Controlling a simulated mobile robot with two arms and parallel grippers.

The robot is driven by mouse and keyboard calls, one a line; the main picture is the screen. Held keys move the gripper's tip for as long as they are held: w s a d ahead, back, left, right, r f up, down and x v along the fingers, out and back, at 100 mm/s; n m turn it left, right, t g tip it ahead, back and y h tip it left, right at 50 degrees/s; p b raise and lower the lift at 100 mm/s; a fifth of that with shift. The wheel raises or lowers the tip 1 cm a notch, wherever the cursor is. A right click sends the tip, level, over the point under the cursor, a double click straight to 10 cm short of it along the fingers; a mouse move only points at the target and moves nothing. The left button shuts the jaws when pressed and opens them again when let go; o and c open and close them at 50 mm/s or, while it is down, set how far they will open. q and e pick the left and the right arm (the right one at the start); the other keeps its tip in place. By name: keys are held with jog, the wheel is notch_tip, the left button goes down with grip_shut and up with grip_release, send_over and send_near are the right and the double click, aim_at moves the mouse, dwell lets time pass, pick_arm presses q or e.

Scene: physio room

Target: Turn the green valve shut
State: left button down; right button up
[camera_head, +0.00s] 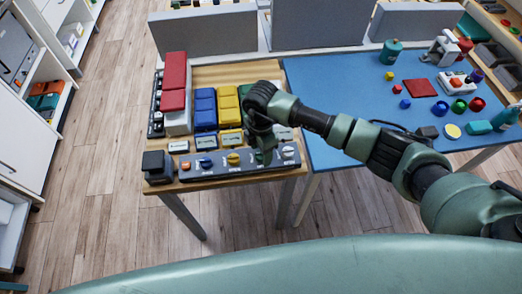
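A dark control strip (215,168) runs along the front edge of the wooden table, with a row of small coloured knobs on it. An orange knob (186,166), a blue knob (206,162), a yellow knob (233,158) and a white knob (288,152) show. My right gripper (262,151) points down over the strip between the yellow and white knobs. The green valve cannot be made out clearly there; my gripper covers that spot. Whether its fingers are open, shut or touching a knob cannot be told. My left gripper is not in view.
Red (174,78), blue (205,108) and yellow (228,104) blocks stand behind the strip. A black box (157,166) is at its left end. The blue table (340,100) at right holds several small objects. Grey panels (205,31) stand behind.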

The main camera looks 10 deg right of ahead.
aim_at(260, 152)
notch_tip(260, 152, up, 8)
jog(key=shift+f+b, duration=0.1)
jog(key=shift+b, duration=0.85)
jog(key=shift+s+a, duration=0.1)
